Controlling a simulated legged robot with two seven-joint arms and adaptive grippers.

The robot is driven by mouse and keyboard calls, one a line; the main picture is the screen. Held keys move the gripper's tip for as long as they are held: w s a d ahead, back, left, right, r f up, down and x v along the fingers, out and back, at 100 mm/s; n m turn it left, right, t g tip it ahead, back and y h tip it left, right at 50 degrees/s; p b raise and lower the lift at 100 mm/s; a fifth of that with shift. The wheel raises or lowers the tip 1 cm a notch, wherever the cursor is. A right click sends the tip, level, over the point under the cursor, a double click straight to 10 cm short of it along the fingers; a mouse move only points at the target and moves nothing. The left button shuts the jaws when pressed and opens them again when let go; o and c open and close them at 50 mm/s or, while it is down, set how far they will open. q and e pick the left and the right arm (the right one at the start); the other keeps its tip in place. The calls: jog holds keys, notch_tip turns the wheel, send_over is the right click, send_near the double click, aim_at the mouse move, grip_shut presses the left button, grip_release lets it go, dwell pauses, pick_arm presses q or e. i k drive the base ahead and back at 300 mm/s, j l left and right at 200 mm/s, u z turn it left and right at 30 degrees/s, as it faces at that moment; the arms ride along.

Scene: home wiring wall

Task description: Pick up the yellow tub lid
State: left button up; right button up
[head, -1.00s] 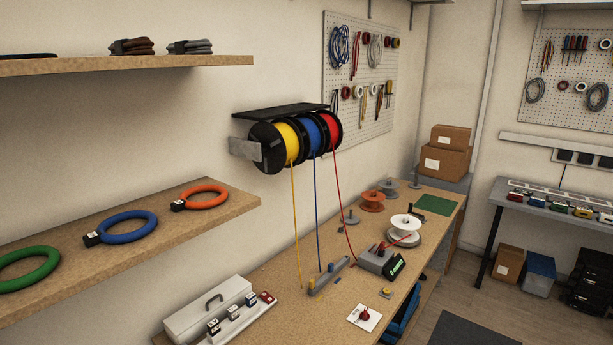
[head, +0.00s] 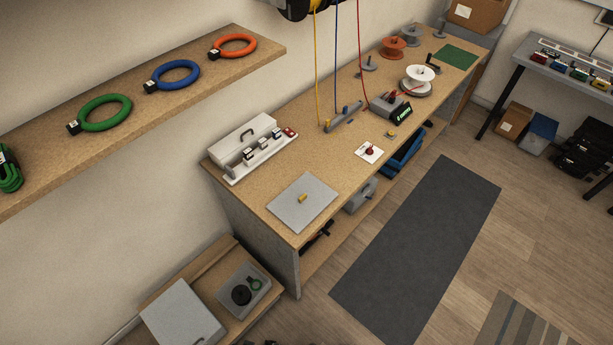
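No lid that is yellow all over shows in the head view. A flat grey square plate (head: 290,212) lies on the near end of the wooden workbench (head: 340,172), with a small yellow knob (head: 302,198) standing at its middle. I cannot tell whether this plate is the yellow tub lid. A second grey plate or lid (head: 183,315) without a visible knob is at the bottom left, on a low wooden unit. Neither gripper can be made out.
Beside that second plate, a grey tray (head: 262,307) holds a black disc and a green ring. A grey toolbox (head: 245,140) and a rack of small devices stand against the wall. The shelf (head: 230,65) with coloured coils juts out at upper left. The floor by the dark mat (head: 420,240) is clear.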

aim_at(298, 205)
jog(key=k+l+u, duration=0.2)
jog(key=u, duration=0.2)
jog(key=k+l+u, duration=0.15)
jog(key=u, duration=0.25)
jog(key=k+u, duration=0.4)
